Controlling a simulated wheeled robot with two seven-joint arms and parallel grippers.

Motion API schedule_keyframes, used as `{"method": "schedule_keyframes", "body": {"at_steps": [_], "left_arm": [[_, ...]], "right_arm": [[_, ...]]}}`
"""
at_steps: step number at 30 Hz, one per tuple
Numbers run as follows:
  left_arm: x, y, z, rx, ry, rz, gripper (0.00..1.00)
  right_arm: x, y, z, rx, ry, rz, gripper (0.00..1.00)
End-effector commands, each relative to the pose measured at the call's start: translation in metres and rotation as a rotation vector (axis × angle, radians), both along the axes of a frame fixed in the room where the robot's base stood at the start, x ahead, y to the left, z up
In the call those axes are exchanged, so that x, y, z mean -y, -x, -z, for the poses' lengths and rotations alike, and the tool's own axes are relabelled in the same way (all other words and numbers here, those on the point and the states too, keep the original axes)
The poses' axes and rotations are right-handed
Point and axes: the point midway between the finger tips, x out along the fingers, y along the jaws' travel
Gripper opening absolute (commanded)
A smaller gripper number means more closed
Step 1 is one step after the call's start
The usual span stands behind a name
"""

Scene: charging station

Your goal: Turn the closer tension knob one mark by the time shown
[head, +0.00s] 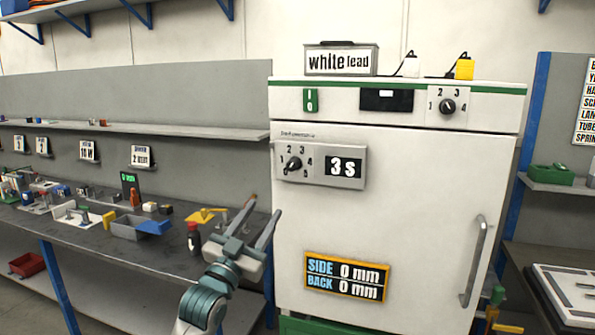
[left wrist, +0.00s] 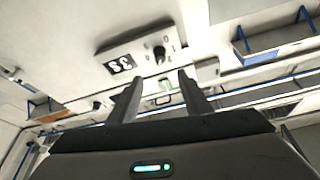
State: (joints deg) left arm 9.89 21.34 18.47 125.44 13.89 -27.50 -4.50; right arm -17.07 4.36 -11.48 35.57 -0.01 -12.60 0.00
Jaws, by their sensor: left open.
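In the left wrist view the knob (left wrist: 159,54) and the display (left wrist: 120,65) appear upside down, beyond the fingers. My left gripper (head: 262,218) is open and empty, below and left of the knob, apart from it. It also shows in the left wrist view (left wrist: 155,92). My right gripper is not in view.
The white cabinet (head: 400,220) has a vertical handle (head: 474,261) at right, a sign (head: 347,276) reading SIDE 0 mm, BACK 0 mm, and a second knob (head: 447,106) on top.

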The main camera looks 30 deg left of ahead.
Motion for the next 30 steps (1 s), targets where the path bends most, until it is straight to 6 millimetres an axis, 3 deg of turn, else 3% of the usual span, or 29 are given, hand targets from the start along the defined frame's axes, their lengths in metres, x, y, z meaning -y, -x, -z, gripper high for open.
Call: {"method": "schedule_keyframes", "body": {"at_steps": [14,20,30], "left_arm": [[-0.002,-0.011,-0.005,-0.001,0.002,-0.001,0.44],[-0.005,-0.033,-0.015,-0.002,0.000,0.000,0.44],[-0.014,-0.089,-0.039,-0.002,0.001,-0.001,0.44]], "right_arm": [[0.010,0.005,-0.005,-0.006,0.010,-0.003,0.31],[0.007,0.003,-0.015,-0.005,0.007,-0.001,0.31],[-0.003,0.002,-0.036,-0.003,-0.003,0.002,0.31]]}}
